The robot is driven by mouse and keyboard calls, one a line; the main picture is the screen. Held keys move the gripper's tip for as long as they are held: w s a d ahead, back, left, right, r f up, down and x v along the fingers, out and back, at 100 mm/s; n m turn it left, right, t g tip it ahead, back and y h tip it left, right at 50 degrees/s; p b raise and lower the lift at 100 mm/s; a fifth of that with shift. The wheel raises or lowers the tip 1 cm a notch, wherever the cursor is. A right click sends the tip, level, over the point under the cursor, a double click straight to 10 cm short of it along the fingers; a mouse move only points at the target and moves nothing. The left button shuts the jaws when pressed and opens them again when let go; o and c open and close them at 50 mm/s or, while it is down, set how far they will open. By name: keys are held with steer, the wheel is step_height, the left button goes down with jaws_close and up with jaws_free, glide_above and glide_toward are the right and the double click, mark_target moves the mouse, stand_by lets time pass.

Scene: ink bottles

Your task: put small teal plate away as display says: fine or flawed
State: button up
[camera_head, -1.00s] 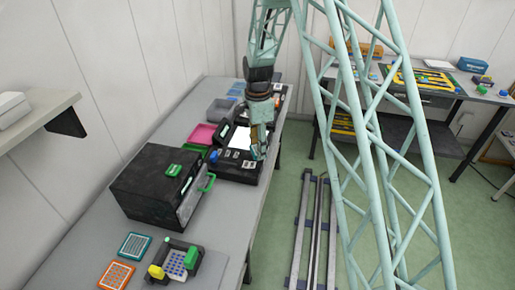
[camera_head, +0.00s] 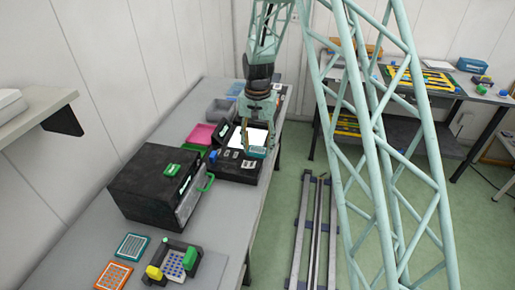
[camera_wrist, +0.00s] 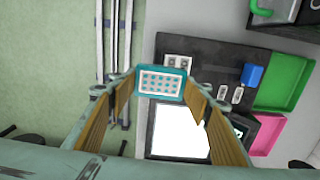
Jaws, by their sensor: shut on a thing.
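The small teal plate (camera_wrist: 162,83), with rows of pale wells, is between the fingers of my gripper (camera_wrist: 161,78) in the wrist view. My gripper is shut on its two ends. In the head view my gripper (camera_head: 258,143) holds the plate (camera_head: 257,152) over the right part of a black device. The device's display (camera_head: 250,136) is a bright white screen and also shows in the wrist view (camera_wrist: 178,132); I can read no word on it. A pink tray (camera_wrist: 267,137) and a green tray (camera_wrist: 285,82) lie beside the device.
A large black box (camera_head: 150,185) with a green handle stands in front of the device on the grey bench. Another teal plate (camera_head: 132,247), an orange plate (camera_head: 114,276) and a holder with yellow and green parts (camera_head: 176,262) are at the near end. A grey bin (camera_head: 220,110) is farther back.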

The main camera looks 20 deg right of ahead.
steer(key=n, duration=0.5)
steer(key=shift+s+r+n+b, duration=0.15)
steer(key=shift+s+n+b, duration=0.15)
steer(key=shift+n+b, duration=0.1)
steer(key=shift+w+a, duration=0.1)
steer(key=shift+w, duration=0.05)
